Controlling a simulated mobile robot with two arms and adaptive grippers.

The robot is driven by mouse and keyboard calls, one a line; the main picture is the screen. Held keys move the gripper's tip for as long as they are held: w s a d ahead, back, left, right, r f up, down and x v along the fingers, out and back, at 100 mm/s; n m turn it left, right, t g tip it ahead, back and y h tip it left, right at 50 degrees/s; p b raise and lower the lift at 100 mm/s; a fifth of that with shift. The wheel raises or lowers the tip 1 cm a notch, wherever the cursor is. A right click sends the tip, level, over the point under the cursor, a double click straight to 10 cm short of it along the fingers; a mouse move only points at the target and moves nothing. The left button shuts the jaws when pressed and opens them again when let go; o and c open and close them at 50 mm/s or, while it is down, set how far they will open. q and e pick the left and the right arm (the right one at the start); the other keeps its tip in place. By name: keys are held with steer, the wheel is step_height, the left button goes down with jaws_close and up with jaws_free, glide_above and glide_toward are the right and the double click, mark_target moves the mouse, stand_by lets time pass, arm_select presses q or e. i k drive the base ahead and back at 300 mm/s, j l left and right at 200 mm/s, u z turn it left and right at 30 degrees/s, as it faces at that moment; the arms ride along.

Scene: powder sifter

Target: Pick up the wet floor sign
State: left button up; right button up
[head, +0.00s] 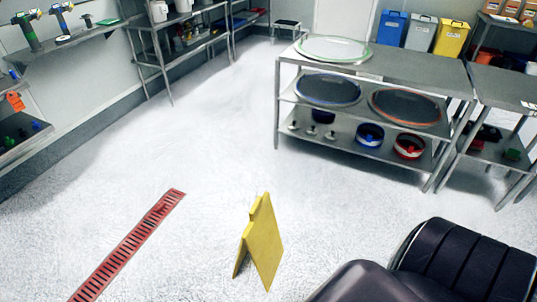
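The yellow wet floor sign (263,244) stands upright on the pale floor in the lower middle of the head view. It is folded out like a tent, with its two panels apart at the bottom. No gripper touches it in this view. Neither gripper is in view. A dark, rounded part at the lower right looks like my own arm, and it lies to the right of the sign with a gap between them.
A red slotted floor drain (133,243) runs left of the sign. A metal shelf table (420,72) with round sieves stands behind it to the right. Shelving (140,32) lines the left wall. Coloured bins (420,32) stand at the back. The floor between is clear.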

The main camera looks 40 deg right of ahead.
mark_target(261, 237)
steer(key=z, duration=1.15)
steer(key=i+j, duration=0.35)
steer(key=i+j+z, duration=0.1)
steer(key=i+j, duration=0.25)
steer(key=j, duration=0.2)
steer(key=i+j, duration=0.3)
steer(key=j, duration=0.2)
steer(key=z, duration=1.45)
steer(key=i+j, duration=0.05)
steer(key=j, duration=0.05)
